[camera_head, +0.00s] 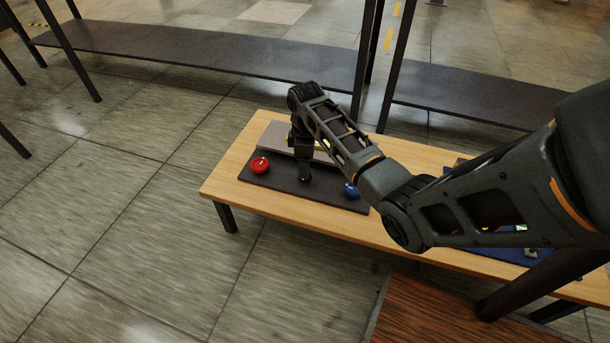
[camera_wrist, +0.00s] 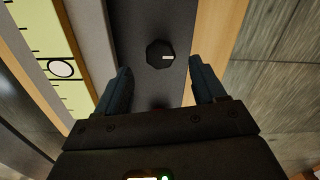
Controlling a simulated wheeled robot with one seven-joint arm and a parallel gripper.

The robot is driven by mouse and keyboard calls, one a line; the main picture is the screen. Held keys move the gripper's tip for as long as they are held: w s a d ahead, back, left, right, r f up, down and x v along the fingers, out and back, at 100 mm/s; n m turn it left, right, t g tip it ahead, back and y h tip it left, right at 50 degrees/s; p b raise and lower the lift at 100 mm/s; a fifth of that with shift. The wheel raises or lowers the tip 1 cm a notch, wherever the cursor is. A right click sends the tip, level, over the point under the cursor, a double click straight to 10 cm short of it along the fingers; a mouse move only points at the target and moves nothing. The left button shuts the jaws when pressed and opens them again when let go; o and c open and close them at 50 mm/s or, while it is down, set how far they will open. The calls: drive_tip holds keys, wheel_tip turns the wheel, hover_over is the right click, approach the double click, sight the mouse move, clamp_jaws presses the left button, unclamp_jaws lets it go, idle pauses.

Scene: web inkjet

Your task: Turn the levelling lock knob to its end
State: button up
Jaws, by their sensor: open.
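A black faceted knob (camera_wrist: 160,53) with a white mark pointing right sits on a dark panel (camera_wrist: 135,22) in the wrist view. My gripper (camera_wrist: 161,66) is open, with one finger on each side of the knob and a clear gap to it on both sides. I cannot tell the height of the fingertips over the panel. In the head view my gripper (camera_head: 304,178) points down over the middle of the dark panel (camera_head: 330,196) and hides the black knob there.
A red knob (camera_head: 260,165) and a blue knob (camera_head: 351,190) stand on the panel either side of my gripper. The panel lies on a wooden bench (camera_head: 222,181). A yellow-green scale plate (camera_wrist: 38,40) with a white round dial runs alongside. A blue tray (camera_head: 508,252) lies at right.

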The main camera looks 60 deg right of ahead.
wheel_tip(320, 180, down, 5)
drive_tip(key=shift+f+b, duration=0.15)
drive_tip(key=shift+b, duration=0.8)
drive_tip(key=shift+c, duration=0.5)
drive_tip(key=c, duration=1)
drive_tip(key=shift+o, duration=0.2)
